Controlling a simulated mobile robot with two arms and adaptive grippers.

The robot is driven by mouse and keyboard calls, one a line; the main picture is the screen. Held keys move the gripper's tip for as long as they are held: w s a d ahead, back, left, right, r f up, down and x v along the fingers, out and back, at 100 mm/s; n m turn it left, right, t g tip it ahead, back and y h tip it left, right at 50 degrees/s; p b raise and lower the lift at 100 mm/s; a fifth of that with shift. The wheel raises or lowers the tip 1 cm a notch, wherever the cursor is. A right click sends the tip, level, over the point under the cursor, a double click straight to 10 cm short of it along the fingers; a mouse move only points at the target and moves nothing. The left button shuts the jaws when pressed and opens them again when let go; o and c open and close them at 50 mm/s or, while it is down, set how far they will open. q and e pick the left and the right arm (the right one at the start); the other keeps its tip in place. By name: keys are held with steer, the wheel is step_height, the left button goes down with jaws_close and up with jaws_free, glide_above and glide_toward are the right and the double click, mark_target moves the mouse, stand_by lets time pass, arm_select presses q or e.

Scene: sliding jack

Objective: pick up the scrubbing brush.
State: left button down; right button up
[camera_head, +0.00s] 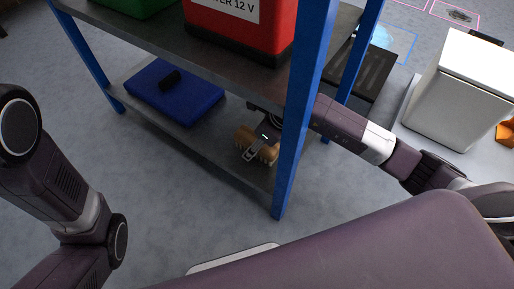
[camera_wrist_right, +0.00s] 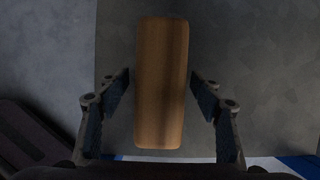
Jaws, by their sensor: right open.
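The scrubbing brush (camera_head: 243,141) has a brown wooden body and lies on the lower shelf of the blue-framed rack; my gripper partly covers it in the head view. In the right wrist view the brush (camera_wrist_right: 162,100) is a long wooden block, upright in the picture, between my fingers. My right gripper (camera_wrist_right: 160,80) is open, with one finger on each side of the brush and small gaps showing. In the head view my right gripper (camera_head: 262,146) is over the brush, reaching in past the blue post. My left gripper is out of view.
A blue case (camera_head: 178,95) with a small black item on it lies on the lower shelf, left of the brush. The blue post (camera_head: 298,110) stands close to my right arm. The upper shelf (camera_head: 215,52) holds a red box (camera_head: 245,38). A white cabinet (camera_head: 455,95) stands right.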

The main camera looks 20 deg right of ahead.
steer(key=shift+c, duration=0.2)
steer(key=shift+f, duration=0.1)
steer(key=c, duration=1.3)
steer(key=shift+w, duration=0.1)
